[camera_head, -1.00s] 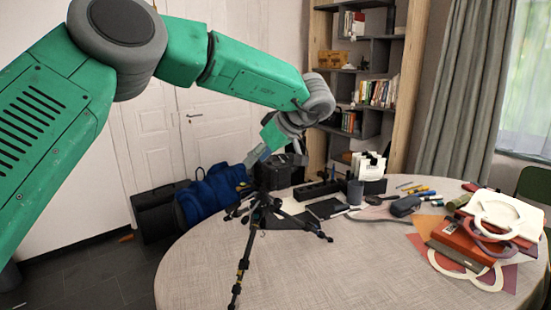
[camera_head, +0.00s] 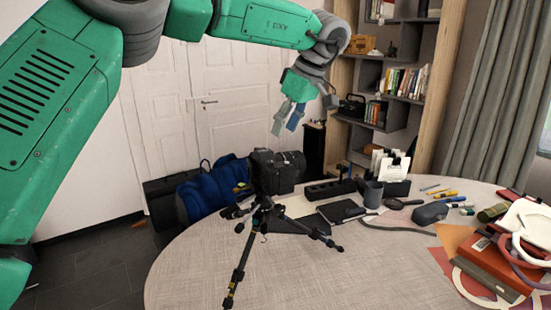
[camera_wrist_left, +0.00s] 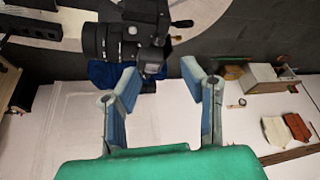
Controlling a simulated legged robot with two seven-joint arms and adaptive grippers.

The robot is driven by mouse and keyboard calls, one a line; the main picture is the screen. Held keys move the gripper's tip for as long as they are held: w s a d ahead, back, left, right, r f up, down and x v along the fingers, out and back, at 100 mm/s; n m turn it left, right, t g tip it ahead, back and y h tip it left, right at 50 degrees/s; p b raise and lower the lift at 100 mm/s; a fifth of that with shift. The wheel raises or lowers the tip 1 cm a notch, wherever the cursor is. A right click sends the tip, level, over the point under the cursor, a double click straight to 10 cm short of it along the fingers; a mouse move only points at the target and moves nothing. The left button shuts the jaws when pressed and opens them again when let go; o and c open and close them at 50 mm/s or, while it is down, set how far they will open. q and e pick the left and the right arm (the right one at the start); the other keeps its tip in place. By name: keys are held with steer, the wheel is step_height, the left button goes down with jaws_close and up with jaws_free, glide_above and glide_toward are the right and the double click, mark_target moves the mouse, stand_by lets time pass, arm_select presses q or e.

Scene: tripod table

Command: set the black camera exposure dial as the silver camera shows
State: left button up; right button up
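The black camera (camera_head: 277,172) sits on a small black tripod (camera_head: 262,215) on the round table. It also shows in the left wrist view (camera_wrist_left: 128,38), at the top, beyond my fingers. I cannot read its dial. My left gripper (camera_head: 284,127) is above the camera and apart from it, fingers pointing down. In the left wrist view my left gripper (camera_wrist_left: 163,80) has its two fingers spread with nothing between them. I cannot make out a silver camera in these frames. My right gripper is not in view.
The round table (camera_head: 330,275) is clear at the front. A dark notebook (camera_head: 340,211), a grey cup (camera_head: 373,194), a grey case (camera_head: 429,213) and red books (camera_head: 488,262) lie to the right. A blue bag (camera_head: 213,188) is behind the table at left.

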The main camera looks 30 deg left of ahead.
mark_target(271, 161)
arm_select(q)
steer(key=x, duration=0.8)
steer(key=shift+w+a+f, duration=0.15)
steer(key=shift+a+f, duration=0.1)
steer(key=shift+f, duration=0.05)
steer(key=shift+f+b, duration=0.3)
steer(key=shift+f, duration=0.25)
steer(key=shift+a, duration=0.15)
jaws_close()
